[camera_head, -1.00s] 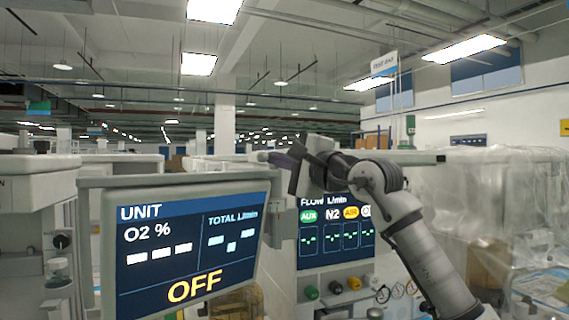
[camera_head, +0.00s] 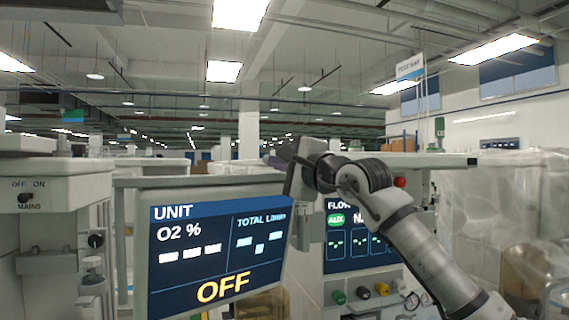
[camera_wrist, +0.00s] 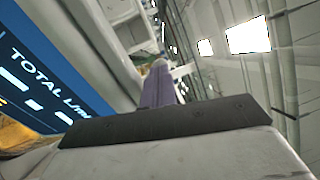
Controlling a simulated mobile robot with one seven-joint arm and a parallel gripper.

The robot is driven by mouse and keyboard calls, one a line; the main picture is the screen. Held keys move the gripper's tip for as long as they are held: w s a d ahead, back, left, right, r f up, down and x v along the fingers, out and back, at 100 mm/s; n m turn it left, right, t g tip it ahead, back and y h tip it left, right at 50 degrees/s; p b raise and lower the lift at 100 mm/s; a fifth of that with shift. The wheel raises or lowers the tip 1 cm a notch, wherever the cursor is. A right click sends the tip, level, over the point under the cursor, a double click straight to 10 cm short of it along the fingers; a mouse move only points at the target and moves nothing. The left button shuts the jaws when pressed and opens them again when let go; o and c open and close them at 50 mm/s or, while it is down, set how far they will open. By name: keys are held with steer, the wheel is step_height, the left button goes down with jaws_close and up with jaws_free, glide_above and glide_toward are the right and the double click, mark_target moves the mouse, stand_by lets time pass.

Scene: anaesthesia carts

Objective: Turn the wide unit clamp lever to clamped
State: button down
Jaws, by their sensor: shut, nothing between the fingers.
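The unit with a wide screen (camera_head: 215,245) stands at front left-centre; its screen reads UNIT, O2 %, TOTAL L/min and OFF. Part of this screen also shows at the left of the wrist view (camera_wrist: 45,85). I cannot make out a clamp lever for certain in either view. My gripper (camera_head: 270,158) is above the screen's top right corner, its dark purple fingers pointing left. In the wrist view the fingers (camera_wrist: 160,85) are together, with nothing seen held. A small pale rounded piece shows just beyond their tips; I cannot tell what it is.
A second screen (camera_head: 350,245) with AUX stands behind my arm, with coloured knobs (camera_head: 360,292) below. A cart with a MAINS switch (camera_head: 26,198) is at far left. Plastic-wrapped equipment (camera_head: 490,210) fills the right. Open air lies above the units.

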steer(key=shift+a+r, duration=0.2)
steer(key=shift+r, duration=0.05)
stand_by(0.4)
steer(key=shift+f, duration=0.1)
